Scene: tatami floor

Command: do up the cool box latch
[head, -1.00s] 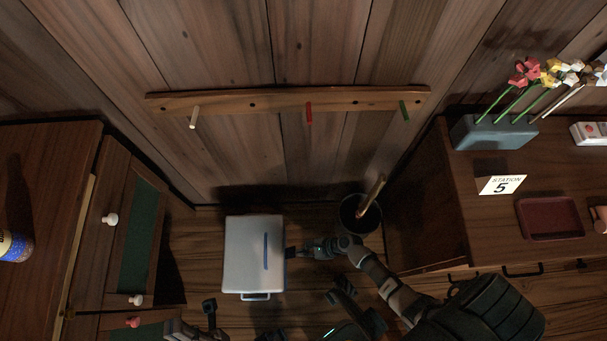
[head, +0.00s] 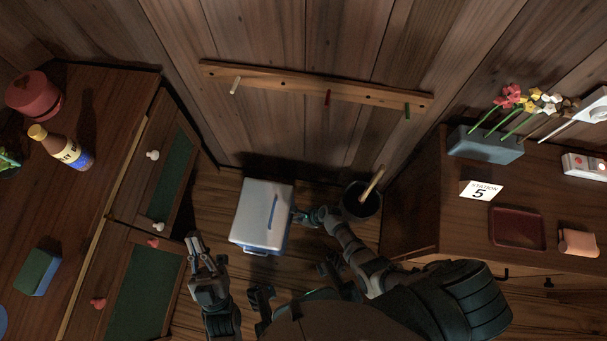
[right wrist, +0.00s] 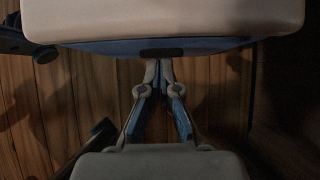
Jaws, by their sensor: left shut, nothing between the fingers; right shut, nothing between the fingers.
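The cool box (head: 262,208) stands on the floor, with a pale lid, a blue strip on top and a blue body. The lid lies down over the body. In the right wrist view a small dark latch (right wrist: 161,54) shows on the blue side just under the pale lid (right wrist: 165,20). My right gripper (head: 297,215) is shut and empty at the box's right side. In the right wrist view its fingertips (right wrist: 158,63) are right at the latch; I cannot tell whether they touch. My left gripper (head: 195,240) is shut and empty, left of the box and apart from it.
A dark bin (head: 360,202) with a stick in it stands close right of my right gripper. A drawer cabinet (head: 120,215) with knobs is on the left. A dresser (head: 430,235) is on the right. A peg rail (head: 290,82) is on the wall behind.

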